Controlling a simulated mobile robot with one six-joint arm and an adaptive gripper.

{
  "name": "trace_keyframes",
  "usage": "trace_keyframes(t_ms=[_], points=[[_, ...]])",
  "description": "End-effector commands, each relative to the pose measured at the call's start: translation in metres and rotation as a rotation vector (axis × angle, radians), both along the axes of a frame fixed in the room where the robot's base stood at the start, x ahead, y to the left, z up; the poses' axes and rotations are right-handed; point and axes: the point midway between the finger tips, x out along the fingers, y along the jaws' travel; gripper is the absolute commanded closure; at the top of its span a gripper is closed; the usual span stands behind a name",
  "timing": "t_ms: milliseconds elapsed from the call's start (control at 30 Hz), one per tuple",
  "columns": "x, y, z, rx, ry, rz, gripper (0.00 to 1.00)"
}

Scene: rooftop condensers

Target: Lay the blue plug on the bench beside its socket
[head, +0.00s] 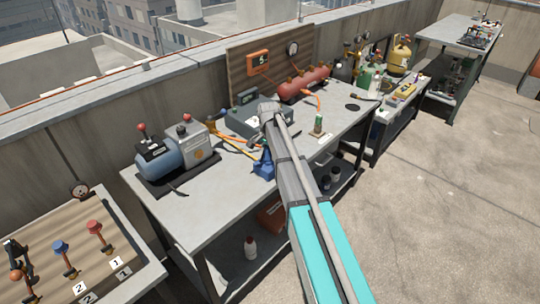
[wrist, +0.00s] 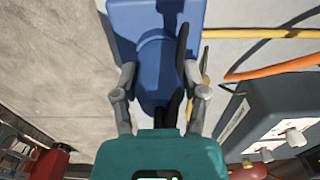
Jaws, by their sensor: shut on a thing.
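In the wrist view, the fingers of my gripper (wrist: 159,78) stand on both sides of a rounded blue body, the blue plug (wrist: 154,62). The gripper is shut on it. A wider blue block (wrist: 126,24), which looks like the socket, lies directly beyond the plug. I cannot tell whether the plug is seated in it or only against it. Dark strips run over the plug's right side. In the head view, the blue block (head: 264,172) shows at the front of the bench (head: 220,197). My arm hides part of this area.
A yellow hose (wrist: 265,33) and an orange hose (wrist: 275,68) lie right of the plug. A grey box with knobs (wrist: 268,125) is close on the right. A blue tank unit (head: 160,160) stands on the bench's left. The bench front left of the block is clear.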

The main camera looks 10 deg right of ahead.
Motion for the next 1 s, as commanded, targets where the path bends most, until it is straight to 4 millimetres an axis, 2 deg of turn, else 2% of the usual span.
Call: trace_keyframes(t_ms=[33,100,133,567,933,1000], points=[[0.000,0.000,0.000,0.000,0.000,0.000,0.86],[0.000,0.000,0.000,0.000,0.000,0.000,0.99],[0.000,0.000,0.000,0.000,0.000,0.000,1.00],[0.000,0.000,0.006,0.000,0.000,0.000,1.00],[0.000,0.001,0.035,0.000,0.000,0.001,1.00],[-0.007,0.002,0.043,0.000,0.000,0.001,1.00]])
